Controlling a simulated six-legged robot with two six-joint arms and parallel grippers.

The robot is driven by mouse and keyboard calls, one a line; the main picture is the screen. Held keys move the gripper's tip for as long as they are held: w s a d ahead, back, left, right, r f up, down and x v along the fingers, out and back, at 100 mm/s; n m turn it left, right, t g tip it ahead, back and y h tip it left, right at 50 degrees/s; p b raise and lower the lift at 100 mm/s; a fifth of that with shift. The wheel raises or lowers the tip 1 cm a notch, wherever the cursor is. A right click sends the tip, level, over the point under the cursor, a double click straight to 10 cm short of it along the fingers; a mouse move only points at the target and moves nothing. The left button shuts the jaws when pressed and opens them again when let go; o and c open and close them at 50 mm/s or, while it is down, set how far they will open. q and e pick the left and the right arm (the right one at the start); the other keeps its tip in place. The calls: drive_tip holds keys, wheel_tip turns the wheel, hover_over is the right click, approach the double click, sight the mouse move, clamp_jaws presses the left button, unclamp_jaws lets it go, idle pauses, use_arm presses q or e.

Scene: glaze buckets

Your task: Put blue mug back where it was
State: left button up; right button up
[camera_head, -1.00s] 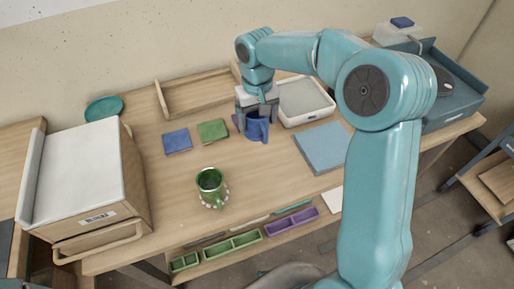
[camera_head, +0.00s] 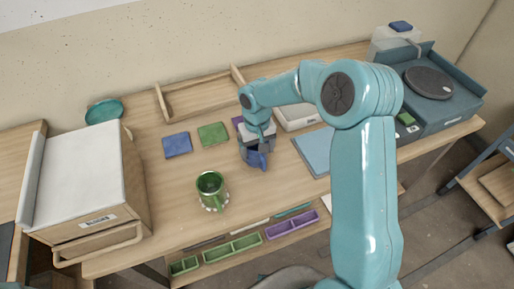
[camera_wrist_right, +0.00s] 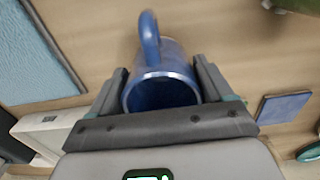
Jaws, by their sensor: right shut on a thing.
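The blue mug (camera_head: 254,158) is in my right gripper (camera_head: 258,146), over the wooden table in front of the small coloured squares. In the right wrist view the blue mug (camera_wrist_right: 164,82) sits between the two fingers of the right gripper (camera_wrist_right: 160,84), its handle pointing away from the palm. I cannot tell whether its base touches the table. A blue square (camera_head: 177,145), a green square (camera_head: 212,134) and a partly hidden purple square (camera_head: 238,122) lie in a row behind. No mug stands on the blue square. My left gripper is not in view.
A green mug (camera_head: 210,190) stands on a beaded coaster, left of the blue mug. A light-blue mat (camera_head: 312,152) and a white-rimmed tray (camera_head: 296,117) lie to the right. A white-topped box (camera_head: 80,180) fills the left. A wooden rack (camera_head: 198,97) stands along the wall.

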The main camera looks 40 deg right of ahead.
drive_tip(key=o, duration=1.3)
drive_tip(key=shift+f, duration=0.15)
drive_tip(key=shift+r, duration=0.3)
wheel_tip(320, 180, up, 12)
drive_tip(key=shift+f, duration=0.1)
